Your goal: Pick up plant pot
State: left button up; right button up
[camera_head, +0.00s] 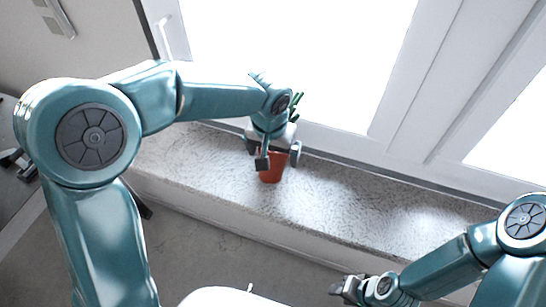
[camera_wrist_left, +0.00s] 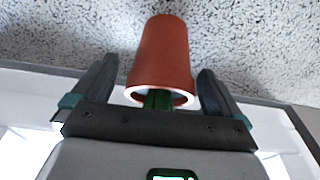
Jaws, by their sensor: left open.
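The plant pot (camera_head: 272,171) is a small terracotta pot standing on the speckled stone windowsill. Green plant parts (camera_head: 296,104) show above it, behind my left gripper. My left gripper (camera_head: 278,160) is open, with one finger at each side of the pot in the head view. In the left wrist view the pot (camera_wrist_left: 160,55) lies between the two spread fingers (camera_wrist_left: 155,88), with a gap at each side and its pale rim towards the palm. Green stem shows at the rim. My right gripper (camera_head: 350,290) is low at the right, away from the pot, and too small to judge.
The windowsill (camera_head: 350,205) runs along the window and is clear to the right of the pot. A white window frame (camera_head: 400,120) rises close behind the pot. The grey floor (camera_head: 200,250) lies below the sill's front edge.

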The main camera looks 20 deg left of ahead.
pick_arm(q)
jog(key=f, duration=0.1)
jog(key=w+f, duration=0.1)
jog(key=f, duration=0.1)
jog(key=shift+a, duration=0.2)
jog(key=shift+s+d, duration=0.15)
jog(key=shift+s, duration=0.05)
jog(key=shift+r, duration=0.1)
jog(key=c, duration=1.4)
